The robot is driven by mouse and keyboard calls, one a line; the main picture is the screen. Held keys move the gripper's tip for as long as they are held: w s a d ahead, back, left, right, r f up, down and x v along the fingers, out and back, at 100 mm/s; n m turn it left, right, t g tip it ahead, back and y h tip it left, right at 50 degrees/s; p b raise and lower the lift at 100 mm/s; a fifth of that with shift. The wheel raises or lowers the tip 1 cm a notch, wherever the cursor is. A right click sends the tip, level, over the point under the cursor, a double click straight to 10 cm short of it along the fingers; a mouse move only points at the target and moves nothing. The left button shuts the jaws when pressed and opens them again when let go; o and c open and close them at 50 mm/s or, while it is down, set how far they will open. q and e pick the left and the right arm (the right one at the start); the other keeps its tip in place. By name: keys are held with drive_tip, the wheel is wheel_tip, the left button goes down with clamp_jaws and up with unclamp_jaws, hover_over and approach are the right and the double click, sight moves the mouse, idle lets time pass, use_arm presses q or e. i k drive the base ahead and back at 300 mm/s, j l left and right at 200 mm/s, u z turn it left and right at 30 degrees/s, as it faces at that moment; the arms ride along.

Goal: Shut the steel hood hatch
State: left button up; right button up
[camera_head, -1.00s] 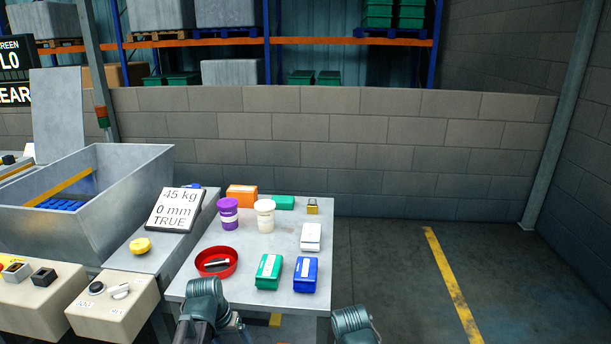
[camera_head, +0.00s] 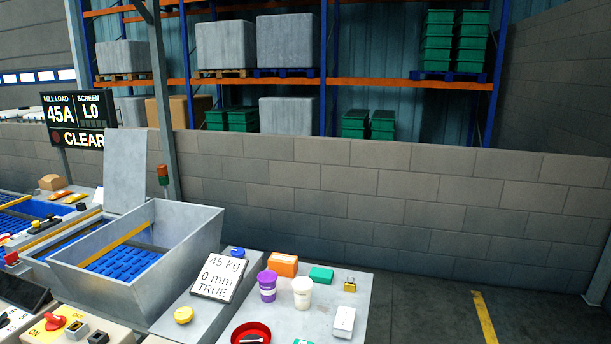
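The steel hood (camera_head: 190,240) is an open-topped grey box at the left, with a blue slatted belt (camera_head: 120,262) and a yellow bar (camera_head: 112,244) visible inside. A flat grey steel panel (camera_head: 125,170), which looks like the hatch, stands upright at the hood's back left edge, so the top is open. Neither of my grippers shows in the head view now.
A side table (camera_head: 368,292) right of the hood holds purple and white tubs, boxes and a red dish (camera_head: 251,333). A display reading 45 kg (camera_head: 218,278) and a yellow button (camera_head: 183,315) sit between. Control boxes with a red switch (camera_head: 55,321) stand in front.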

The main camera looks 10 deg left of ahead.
sight(125, 158)
drive_tip(key=i+l, duration=0.15)
drive_tip(key=l, duration=0.25)
drive_tip(key=i+l+z, duration=0.15)
drive_tip(key=l, duration=0.25)
drive_tip(key=i+l+z, duration=0.2)
drive_tip(key=i+l, duration=0.35)
drive_tip(key=i+l+z, duration=0.2)
drive_tip(key=i+l, duration=0.2)
drive_tip(key=i, duration=0.3)
drive_tip(key=i+u, duration=0.2)
drive_tip(key=i, duration=0.4)
drive_tip(key=i+u, duration=0.2)
drive_tip(key=i, duration=0.45)
drive_tip(key=i+l+u, duration=0.2)
drive_tip(key=i, duration=0.4)
drive_tip(key=i+j+u, duration=0.15)
drive_tip(key=i+u, duration=0.5)
drive_tip(key=u, duration=0.2)
drive_tip(key=i+l+u, duration=0.1)
drive_tip(key=i+u, duration=0.35)
drive_tip(key=i+l+u, duration=0.2)
drive_tip(key=u, duration=0.25)
drive_tip(key=i+j+u, duration=0.15)
drive_tip(key=u, duration=0.25)
drive_tip(key=i+u, duration=0.65)
drive_tip(key=u, duration=0.2)
drive_tip(key=i+l+u, duration=0.2)
drive_tip(key=u, duration=0.2)
